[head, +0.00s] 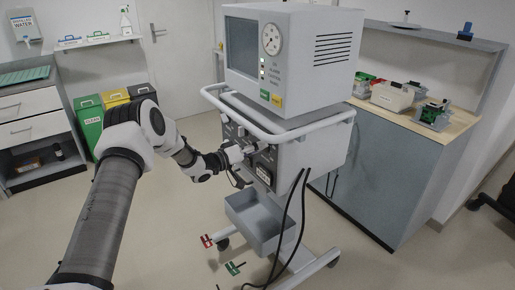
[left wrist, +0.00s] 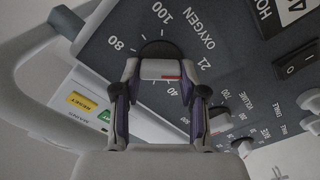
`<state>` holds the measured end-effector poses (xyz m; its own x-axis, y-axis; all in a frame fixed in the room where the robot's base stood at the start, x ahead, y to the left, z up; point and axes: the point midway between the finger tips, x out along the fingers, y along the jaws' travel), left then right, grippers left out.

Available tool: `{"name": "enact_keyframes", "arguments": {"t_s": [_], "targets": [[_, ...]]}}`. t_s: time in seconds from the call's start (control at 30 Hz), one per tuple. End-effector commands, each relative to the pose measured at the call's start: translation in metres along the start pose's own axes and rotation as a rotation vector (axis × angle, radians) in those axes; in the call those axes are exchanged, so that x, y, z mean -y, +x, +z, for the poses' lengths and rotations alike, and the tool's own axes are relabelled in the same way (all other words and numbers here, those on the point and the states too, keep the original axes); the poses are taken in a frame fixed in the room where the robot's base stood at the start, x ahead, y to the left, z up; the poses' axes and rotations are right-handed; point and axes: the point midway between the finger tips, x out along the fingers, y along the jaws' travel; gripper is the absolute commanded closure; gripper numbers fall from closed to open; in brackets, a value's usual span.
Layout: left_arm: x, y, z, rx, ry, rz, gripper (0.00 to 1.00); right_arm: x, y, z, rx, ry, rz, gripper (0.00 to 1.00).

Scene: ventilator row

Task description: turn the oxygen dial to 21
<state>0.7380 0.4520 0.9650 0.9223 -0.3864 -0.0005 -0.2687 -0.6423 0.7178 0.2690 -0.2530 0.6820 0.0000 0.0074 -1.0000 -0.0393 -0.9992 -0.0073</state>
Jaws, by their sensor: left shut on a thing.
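The oxygen dial (left wrist: 158,52) is a dark round knob with a light bar across its front, on the dark control panel (left wrist: 245,60) of the ventilator (head: 285,55). Numbers including 80, 100, 21 and 40 are printed around it, beside the word OXYGEN. My left gripper (left wrist: 158,78) is shut on the dial, one finger at each end of the bar. A red mark shows on the bar's lower right, near the 40; the exact setting cannot be told. In the head view my left gripper (head: 240,152) reaches the panel and hides the dial. My right gripper is not in view.
A volume knob (left wrist: 219,120) and a black switch (left wrist: 297,62) sit close by on the panel. A pale rail (head: 275,130) runs around the ventilator above the panel. A grey tray (head: 262,222) and hanging cables (head: 292,215) are below. A cabinet (head: 385,165) stands right.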

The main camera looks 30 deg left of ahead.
Motion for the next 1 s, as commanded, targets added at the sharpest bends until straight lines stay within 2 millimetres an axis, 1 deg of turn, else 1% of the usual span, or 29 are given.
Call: {"name": "enact_keyframes", "arguments": {"t_s": [0.03,0.07,0.1,0.37,0.47,0.57,0.83,0.9,1.0], "targets": [[0.0,0.0,-0.001,-0.002,-0.001,0.0,0.48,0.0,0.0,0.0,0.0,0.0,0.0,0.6],[0.0,0.0,-0.001,-0.001,-0.001,0.0,0.37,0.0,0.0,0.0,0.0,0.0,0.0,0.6],[0.0,0.0,-0.001,-0.001,-0.001,0.0,0.33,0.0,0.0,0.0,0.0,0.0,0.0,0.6],[0.0,0.0,0.0,-0.001,0.0,0.0,0.33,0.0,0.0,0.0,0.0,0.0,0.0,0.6],[0.001,-0.006,-0.001,-0.002,-0.002,-0.002,0.33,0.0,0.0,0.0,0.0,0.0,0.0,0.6],[0.001,-0.021,-0.002,-0.004,-0.004,-0.002,0.33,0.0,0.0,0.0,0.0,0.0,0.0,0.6],[0.001,-0.09,-0.002,-0.009,-0.007,-0.001,0.33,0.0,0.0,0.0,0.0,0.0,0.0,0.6],[0.001,-0.104,-0.002,-0.007,-0.004,-0.001,0.33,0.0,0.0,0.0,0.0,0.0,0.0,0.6],[0.001,-0.116,-0.002,-0.005,-0.004,-0.001,0.33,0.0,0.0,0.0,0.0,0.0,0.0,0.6]]}}
